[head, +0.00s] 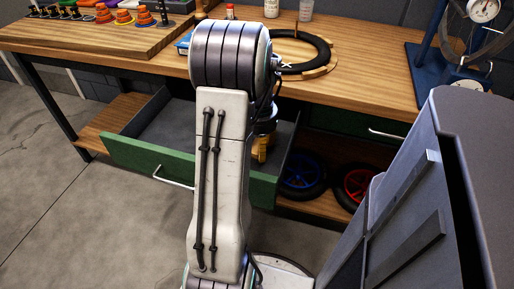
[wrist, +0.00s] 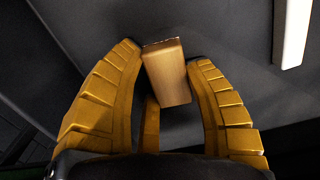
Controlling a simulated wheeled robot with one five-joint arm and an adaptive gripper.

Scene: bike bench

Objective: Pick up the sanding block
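The sanding block, a small wooden block (wrist: 167,77), shows in the upper middle of the wrist view, slightly tilted. My gripper (wrist: 165,60) has yellow segmented fingers; the left and right fingertips lie close against the block's two sides, and the block partly covers another yellow finger part behind it. The fingers appear closed on the block; whether it is lifted off the dark surface I cannot tell. In the head view my arm reaches into the open green-fronted drawer (head: 128,157), my gripper (head: 261,150) is partly hidden by the arm, and the block is hidden.
The wooden bench top (head: 350,88) is above the drawer and holds a black ring (head: 312,66), a board with coloured parts (head: 95,38) and a blue stand (head: 425,75). Wheels (head: 304,182) lie on the shelf below. A pale bar (wrist: 292,32) shows at the wrist view's top right.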

